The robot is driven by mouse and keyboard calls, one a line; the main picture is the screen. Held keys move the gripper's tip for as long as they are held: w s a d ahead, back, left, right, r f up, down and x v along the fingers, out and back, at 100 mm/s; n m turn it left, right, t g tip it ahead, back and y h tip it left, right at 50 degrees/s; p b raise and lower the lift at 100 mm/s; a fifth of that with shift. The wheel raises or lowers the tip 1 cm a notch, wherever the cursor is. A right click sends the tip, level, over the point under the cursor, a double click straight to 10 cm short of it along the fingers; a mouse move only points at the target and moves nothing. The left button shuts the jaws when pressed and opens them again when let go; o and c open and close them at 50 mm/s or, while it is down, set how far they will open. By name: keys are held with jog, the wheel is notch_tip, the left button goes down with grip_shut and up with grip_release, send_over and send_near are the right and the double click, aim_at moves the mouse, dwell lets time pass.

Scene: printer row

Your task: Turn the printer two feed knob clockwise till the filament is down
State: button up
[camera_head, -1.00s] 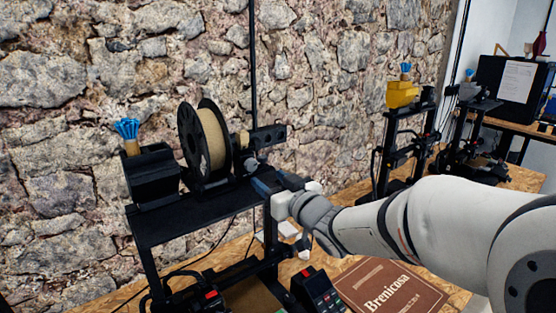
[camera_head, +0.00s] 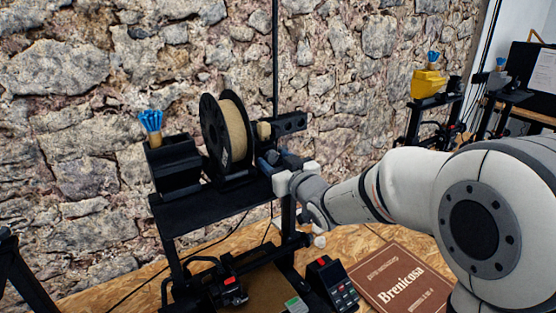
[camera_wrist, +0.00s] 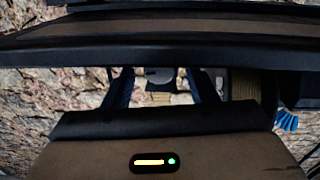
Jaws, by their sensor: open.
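The nearest printer (camera_head: 205,205) is a black frame carrying a black spool of tan filament (camera_head: 233,132) on its top shelf. A black bracket (camera_head: 290,123) with a small tan block sticks out to the right of the spool. My gripper (camera_head: 264,163) is beside this bracket, its dark blue fingers open. In the wrist view a round grey knob (camera_wrist: 160,74) shows between the two spread fingers, with a short tan piece (camera_wrist: 160,98) below it. I cannot tell whether the fingers touch the knob. In the head view the knob is hidden by my gripper.
A control panel (camera_head: 331,284) and a brown Brenicosa book (camera_head: 404,282) lie on the bench below my arm. Another printer with a yellow top (camera_head: 428,84) stands to the right. A stone wall is behind.

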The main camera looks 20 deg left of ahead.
jog(key=shift+c, duration=0.2)
jog(key=c, duration=0.9)
jog(key=shift+m+b, duration=0.5)
jog(key=shift+m, duration=0.4)
jog(key=shift+c, duration=0.2)
jog(key=shift+m, duration=1.4)
jog(key=o, duration=1)
jog(key=shift+b+v, duration=1.25)
jog(key=shift+v, duration=2.75)
